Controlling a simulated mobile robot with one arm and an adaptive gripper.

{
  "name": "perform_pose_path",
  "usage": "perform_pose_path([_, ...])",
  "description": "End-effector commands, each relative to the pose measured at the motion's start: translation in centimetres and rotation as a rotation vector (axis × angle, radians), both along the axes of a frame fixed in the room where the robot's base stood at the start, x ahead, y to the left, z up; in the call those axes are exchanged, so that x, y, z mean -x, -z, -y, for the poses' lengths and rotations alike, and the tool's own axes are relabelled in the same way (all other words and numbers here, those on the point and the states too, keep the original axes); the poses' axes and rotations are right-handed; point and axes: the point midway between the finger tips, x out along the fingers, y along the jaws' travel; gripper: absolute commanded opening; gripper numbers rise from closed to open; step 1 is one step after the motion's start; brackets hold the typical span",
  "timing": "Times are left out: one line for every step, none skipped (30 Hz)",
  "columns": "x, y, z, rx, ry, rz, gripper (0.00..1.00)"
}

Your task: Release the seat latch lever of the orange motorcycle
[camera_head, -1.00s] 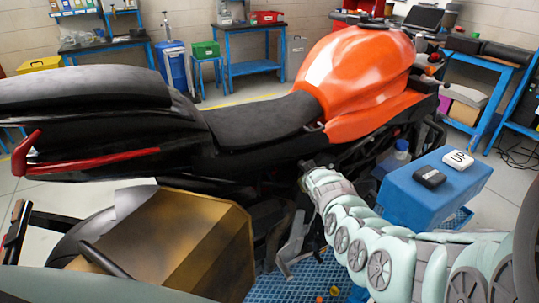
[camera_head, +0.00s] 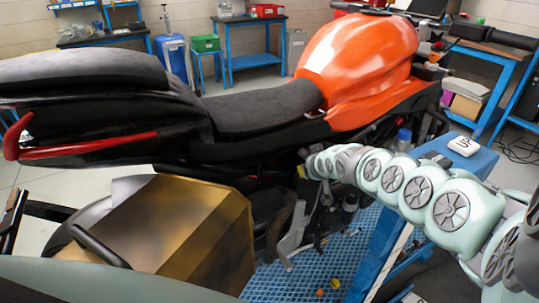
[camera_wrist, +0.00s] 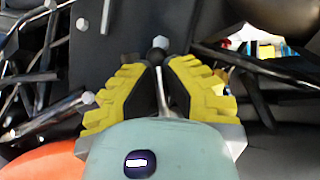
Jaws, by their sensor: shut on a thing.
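The orange motorcycle (camera_head: 358,65) stands across the head view, with its black seat (camera_head: 262,108) left of the orange tank. My gripper (camera_head: 303,168) reaches in under the seat, against the dark side of the frame. In the wrist view, the yellow fingers of my gripper (camera_wrist: 158,72) are shut on the latch lever (camera_wrist: 157,56), a thin grey rod with a dark round knob. The knob shows just beyond the fingertips, and the rod runs back between the fingers. The lever is hidden in the head view, and its mount cannot be made out.
A blue bench (camera_head: 470,160) with a white "UP" block (camera_head: 464,146) stands right, partly behind my arm. A brown-gold box (camera_head: 185,240) is at the front left. Small orange pieces (camera_head: 320,292) lie on the blue grating (camera_head: 300,278). Workbenches line the back wall.

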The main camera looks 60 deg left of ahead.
Motion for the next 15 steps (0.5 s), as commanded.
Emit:
perform_pose_path([-0.15,0.69,0.36,0.014,0.001,-0.011,0.0])
perform_pose_path([-0.1,0.73,0.38,0.015,-0.001,-0.017,0.0])
perform_pose_path([-0.03,0.78,0.41,0.014,0.001,-0.027,0.0])
perform_pose_path([-0.09,0.67,0.35,0.01,0.002,-0.032,0.0])
perform_pose_path([-0.11,0.66,0.37,0.01,0.003,-0.037,0.0])
perform_pose_path([0.04,0.75,0.39,0.011,0.003,-0.049,0.0])
perform_pose_path([0.07,0.78,0.41,0.011,0.003,-0.054,0.0])
perform_pose_path([0.02,0.72,0.42,0.011,0.005,-0.058,0.0])
perform_pose_path([0.08,0.67,0.36,0.007,0.005,-0.067,0.0])
perform_pose_path([0.15,0.65,0.33,0.006,0.005,-0.072,0.0])
perform_pose_path([0.22,0.66,0.31,0.006,0.005,-0.076,0.0])
perform_pose_path([0.27,0.66,0.29,0.002,0.006,-0.084,0.0])
perform_pose_path([0.34,0.63,0.25,0.001,0.005,-0.087,0.0])
perform_pose_path([0.37,0.6,0.24,0.0,0.006,-0.092,0.0])
perform_pose_path([0.38,0.58,0.24,0.0,0.004,-0.095,0.0])
